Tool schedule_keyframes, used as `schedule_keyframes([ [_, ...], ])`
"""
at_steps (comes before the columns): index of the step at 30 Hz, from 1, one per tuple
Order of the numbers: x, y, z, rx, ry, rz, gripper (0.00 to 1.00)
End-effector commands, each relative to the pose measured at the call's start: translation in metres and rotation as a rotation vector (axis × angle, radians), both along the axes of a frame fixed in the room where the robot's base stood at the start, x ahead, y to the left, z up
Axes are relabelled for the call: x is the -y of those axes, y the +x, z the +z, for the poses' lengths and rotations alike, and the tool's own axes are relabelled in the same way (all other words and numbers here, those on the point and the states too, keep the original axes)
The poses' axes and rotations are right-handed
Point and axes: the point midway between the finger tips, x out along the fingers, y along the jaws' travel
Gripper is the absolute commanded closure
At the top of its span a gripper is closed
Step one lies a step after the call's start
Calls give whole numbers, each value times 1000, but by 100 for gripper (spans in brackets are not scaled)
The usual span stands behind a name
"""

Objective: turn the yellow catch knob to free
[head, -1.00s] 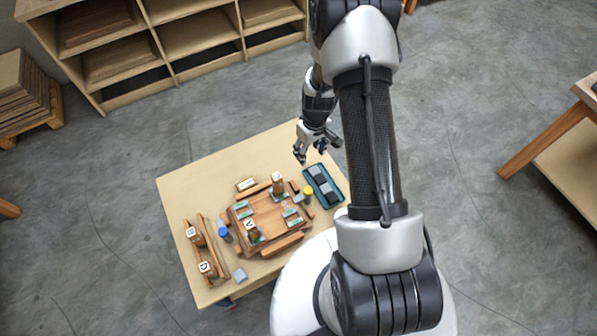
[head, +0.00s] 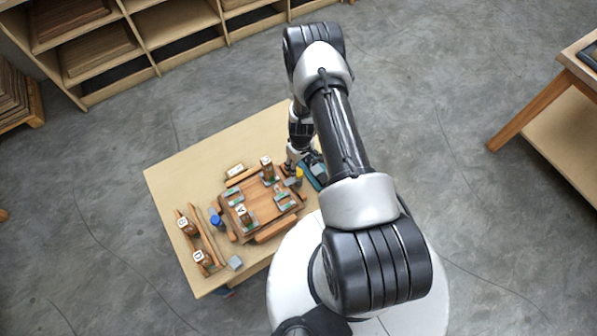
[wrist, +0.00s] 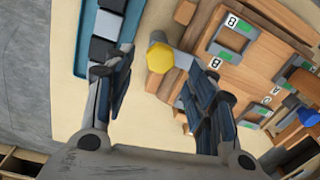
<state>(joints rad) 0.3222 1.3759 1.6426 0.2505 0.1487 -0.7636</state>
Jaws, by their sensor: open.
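The yellow catch knob (wrist: 160,58) shows in the wrist view between my fingers and a little beyond their tips, with a grey part beside it. I cannot see it touched by either finger. In the head view the yellow knob (head: 299,175) is at the right side of the wooden fixture (head: 262,208). My gripper (wrist: 158,88) is open and empty, one finger on each side of the knob's line. In the head view my gripper (head: 300,160) is low at the knob's far side, partly hidden by my arm.
A blue tray (head: 318,172) with dark and grey pieces lies close to the right of the knob. A blue knob (head: 215,220) and a wooden rack (head: 202,243) with lettered blocks stand at the left. The table's (head: 180,170) back left is bare.

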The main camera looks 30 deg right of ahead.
Motion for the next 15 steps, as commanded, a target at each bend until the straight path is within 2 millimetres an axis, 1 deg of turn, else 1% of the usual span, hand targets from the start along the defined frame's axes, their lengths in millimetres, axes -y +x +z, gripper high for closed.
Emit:
schedule_keyframes([
  [1, -1, -1, -13, -1, 1, 0, 49],
  [6, -2, 0, -36, 0, 1, -1, 49],
  [10, -2, 0, -45, 0, 0, -1, 49],
  [15, -2, 0, -47, 1, 0, -1, 49],
])
